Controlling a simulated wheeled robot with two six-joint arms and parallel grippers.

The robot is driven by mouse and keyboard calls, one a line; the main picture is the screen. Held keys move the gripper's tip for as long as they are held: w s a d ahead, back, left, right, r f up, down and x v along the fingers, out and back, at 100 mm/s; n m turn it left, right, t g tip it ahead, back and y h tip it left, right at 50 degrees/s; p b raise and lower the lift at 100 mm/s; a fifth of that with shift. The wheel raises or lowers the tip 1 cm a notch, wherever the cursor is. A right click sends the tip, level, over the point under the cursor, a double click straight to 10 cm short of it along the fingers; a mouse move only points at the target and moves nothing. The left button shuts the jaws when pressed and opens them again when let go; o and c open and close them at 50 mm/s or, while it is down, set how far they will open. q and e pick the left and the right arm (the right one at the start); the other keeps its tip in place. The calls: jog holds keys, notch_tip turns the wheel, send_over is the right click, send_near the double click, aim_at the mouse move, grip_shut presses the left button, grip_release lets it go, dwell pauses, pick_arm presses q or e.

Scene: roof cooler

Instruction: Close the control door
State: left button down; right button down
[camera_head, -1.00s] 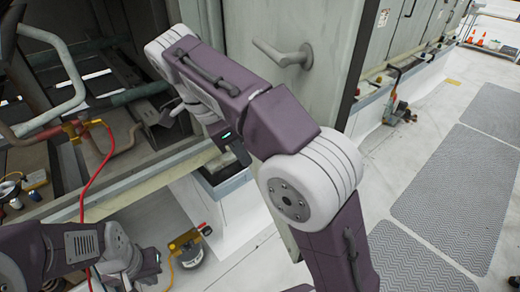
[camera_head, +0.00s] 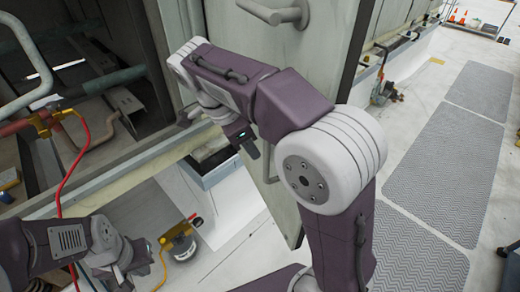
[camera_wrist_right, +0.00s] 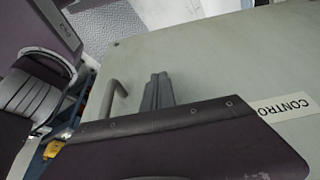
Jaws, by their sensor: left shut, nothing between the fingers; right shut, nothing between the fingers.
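The control door (camera_head: 330,60) is a pale grey-green panel standing open beside the dark cabinet opening. A lever handle (camera_head: 275,12) is near the top of the head view. In the right wrist view the door (camera_wrist_right: 220,60) fills much of the picture, with a label (camera_wrist_right: 285,108) partly reading "CONTRO" and a bent grey handle (camera_wrist_right: 112,95). My right gripper (camera_wrist_right: 158,92) is shut and empty in front of the door face, right of that handle; whether it touches is unclear. My left gripper (camera_head: 128,262) is shut and empty at lower left, away from the door.
The open cabinet at left holds pipes (camera_head: 40,75), a yellow valve (camera_head: 42,122) and a red hose (camera_head: 75,165). A yellow-topped gauge device (camera_head: 180,243) is on the floor below. Grey mats (camera_head: 440,160) cover open floor at right.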

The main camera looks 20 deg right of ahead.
jog(key=shift+w+d, duration=0.1)
jog(key=shift+d, duration=1.05)
